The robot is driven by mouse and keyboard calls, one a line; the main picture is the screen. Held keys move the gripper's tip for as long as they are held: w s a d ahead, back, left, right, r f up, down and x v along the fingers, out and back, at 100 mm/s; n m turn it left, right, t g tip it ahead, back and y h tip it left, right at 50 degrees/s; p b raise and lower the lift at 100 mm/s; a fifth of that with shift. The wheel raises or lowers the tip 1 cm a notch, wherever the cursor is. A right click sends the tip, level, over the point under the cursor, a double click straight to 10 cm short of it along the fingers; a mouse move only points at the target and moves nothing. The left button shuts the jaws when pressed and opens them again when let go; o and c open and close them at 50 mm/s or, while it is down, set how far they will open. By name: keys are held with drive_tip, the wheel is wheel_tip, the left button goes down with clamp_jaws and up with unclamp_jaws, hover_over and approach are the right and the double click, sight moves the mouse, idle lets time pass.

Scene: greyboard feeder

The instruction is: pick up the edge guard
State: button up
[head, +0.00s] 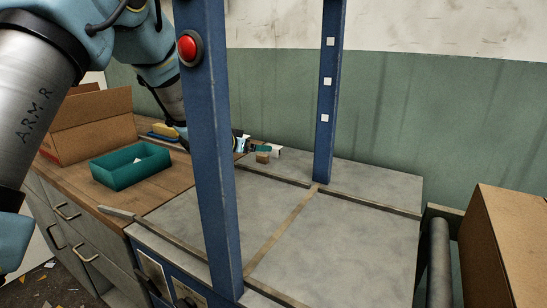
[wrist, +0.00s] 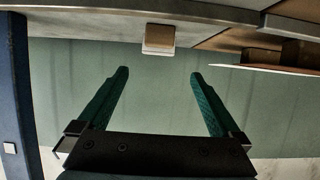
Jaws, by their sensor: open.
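A small tan block-like piece with a pale edge, which I take to be the edge guard (head: 262,157), sits at the far left end of the grey feeder table. In the wrist view the edge guard (wrist: 159,36) shows near the top, ahead of the fingertips and between their lines. My gripper (wrist: 158,76) is open and empty, with its two green fingers apart and a gap to the piece. In the head view my gripper (head: 262,148) is small and partly hidden behind the blue post. A whitish shape beside it is too small to tell.
A blue post (head: 211,150) with a red button (head: 188,48) stands in front; another blue post (head: 328,95) stands behind. A teal tray (head: 131,181) and an open cardboard box (head: 91,138) sit on the wooden bench (head: 62,171). The grey table (head: 345,240) is largely clear.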

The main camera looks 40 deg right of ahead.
sight(260, 155)
drive_tip(key=x, duration=0.4)
drive_tip(key=shift+w+d+p, duration=0.1)
drive_tip(key=shift+d+p, duration=0.1)
drive_tip(key=shift+p, duration=0.1)
drive_tip(key=shift+p+x, duration=0.65)
drive_tip(key=shift+x, duration=2)
drive_tip(key=shift+f, duration=0.1)
drive_tip(key=shift+c, duration=0.2)
drive_tip(key=c, duration=1.2)
